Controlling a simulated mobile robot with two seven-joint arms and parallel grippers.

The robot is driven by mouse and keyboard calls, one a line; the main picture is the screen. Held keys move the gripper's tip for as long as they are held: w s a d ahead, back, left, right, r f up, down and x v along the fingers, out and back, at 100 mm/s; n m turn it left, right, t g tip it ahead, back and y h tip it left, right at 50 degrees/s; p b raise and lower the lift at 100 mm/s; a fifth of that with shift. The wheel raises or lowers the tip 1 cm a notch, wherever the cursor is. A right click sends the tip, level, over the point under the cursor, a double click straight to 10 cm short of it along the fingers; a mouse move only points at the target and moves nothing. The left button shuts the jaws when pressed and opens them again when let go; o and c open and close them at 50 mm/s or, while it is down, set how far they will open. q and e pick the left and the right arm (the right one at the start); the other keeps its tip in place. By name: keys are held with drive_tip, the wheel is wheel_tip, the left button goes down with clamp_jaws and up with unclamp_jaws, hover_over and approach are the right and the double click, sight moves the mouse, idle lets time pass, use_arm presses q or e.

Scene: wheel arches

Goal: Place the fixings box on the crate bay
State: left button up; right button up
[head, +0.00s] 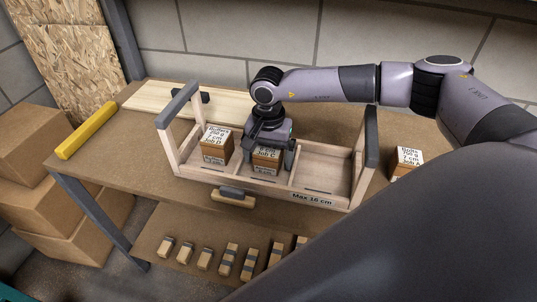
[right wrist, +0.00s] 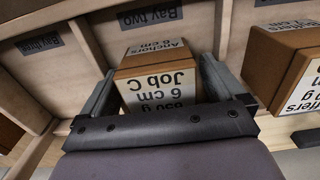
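A brown cardboard fixings box (right wrist: 155,60) has a white label reading "Anchors", "6 cm", "Job C". It also shows in the head view (head: 265,166), in the middle bay of the wooden crate (head: 322,199). A "Bay two" tag (right wrist: 150,15) is behind it in the right wrist view. My right gripper (head: 269,160) reaches down over this box, one finger on each side. The fingers look open, with a narrow gap to the box on the right in the wrist view. The box's underside is hidden. My left gripper is not in view.
The right bay (head: 325,172) is empty. A "Bolts" Job A box (head: 405,162) stands on the bench right of the crate. A yellow bar (head: 87,130) lies at the left; small boxes sit on a lower shelf.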

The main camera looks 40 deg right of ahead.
sight(269, 148)
wheel_tip(269, 148, up, 12)
drive_tip(key=shift+r+b, duration=0.2)
drive_tip(key=shift+b, duration=0.25)
idle(0.5)
